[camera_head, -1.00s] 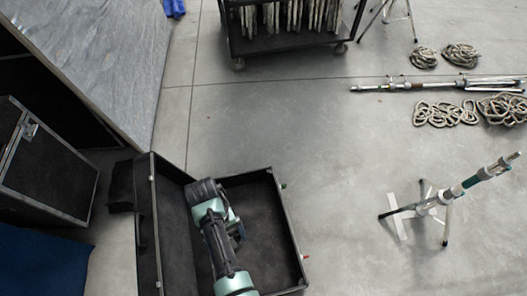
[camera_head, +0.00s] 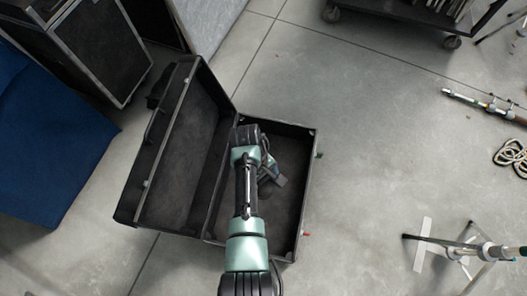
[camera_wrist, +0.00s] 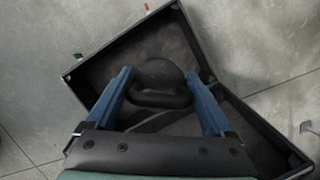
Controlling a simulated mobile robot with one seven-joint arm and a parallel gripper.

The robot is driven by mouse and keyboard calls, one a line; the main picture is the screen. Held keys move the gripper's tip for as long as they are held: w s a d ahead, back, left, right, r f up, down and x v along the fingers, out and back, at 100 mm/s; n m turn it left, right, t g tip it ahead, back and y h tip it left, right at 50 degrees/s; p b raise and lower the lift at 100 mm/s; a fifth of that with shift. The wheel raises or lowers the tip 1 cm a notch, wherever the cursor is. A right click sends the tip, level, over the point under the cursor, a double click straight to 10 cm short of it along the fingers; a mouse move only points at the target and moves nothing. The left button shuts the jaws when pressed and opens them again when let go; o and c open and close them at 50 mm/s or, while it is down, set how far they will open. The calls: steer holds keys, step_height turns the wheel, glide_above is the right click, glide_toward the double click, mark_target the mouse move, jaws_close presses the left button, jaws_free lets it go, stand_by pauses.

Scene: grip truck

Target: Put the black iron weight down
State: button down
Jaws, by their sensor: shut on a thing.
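The black iron weight (camera_wrist: 160,75) shows in the wrist view as a dark rounded body with a looped handle. My gripper (camera_wrist: 158,84) has its blue fingers at either side of the weight and is shut on it. In the head view my gripper (camera_head: 272,180) is over the right half of an open black case, and my arm hides most of the weight there. The open case (camera_head: 313,165) also shows in the wrist view (camera_wrist: 95,68), behind the weight. I cannot tell whether the weight touches the case floor.
The case's other half (camera_head: 160,150) lies open on the left. A dark box (camera_head: 100,45) and blue cloth (camera_head: 45,135) are farther left. A wheeled cart (camera_head: 420,12) stands at the back right, and a stand (camera_head: 470,246) at the right. The grey floor between is clear.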

steer(key=w+f+n+t+b, duration=0.1)
steer(key=f+n+t+b, duration=0.1)
steer(key=f+n+b, duration=0.6)
steer(key=w+a+f+n+t+y+b, duration=0.1)
steer(key=f+n+b, duration=0.7)
steer(key=f+b, duration=1.4)
steer(key=w+a+f+n+t+b, duration=0.1)
steer(key=w+f+n+t+b, duration=0.1)
steer(key=f+n+b, duration=0.7)
step_height(320, 180, down, 10)
steer(key=shift+w+a+f+t+b, duration=0.1)
steer(key=shift+t+b, duration=0.2)
steer(key=shift+b, duration=3)
steer(key=shift+f, duration=0.1)
jaws_free()
steer(key=shift+s+f, duration=0.15)
steer(key=shift+s, duration=0.05)
steer(key=d+p+v, duration=0.1)
steer(key=p+v, duration=0.8)
steer(key=v, duration=0.3)
steer(key=shift+a, duration=0.3)
steer(key=shift+w, duration=0.1)
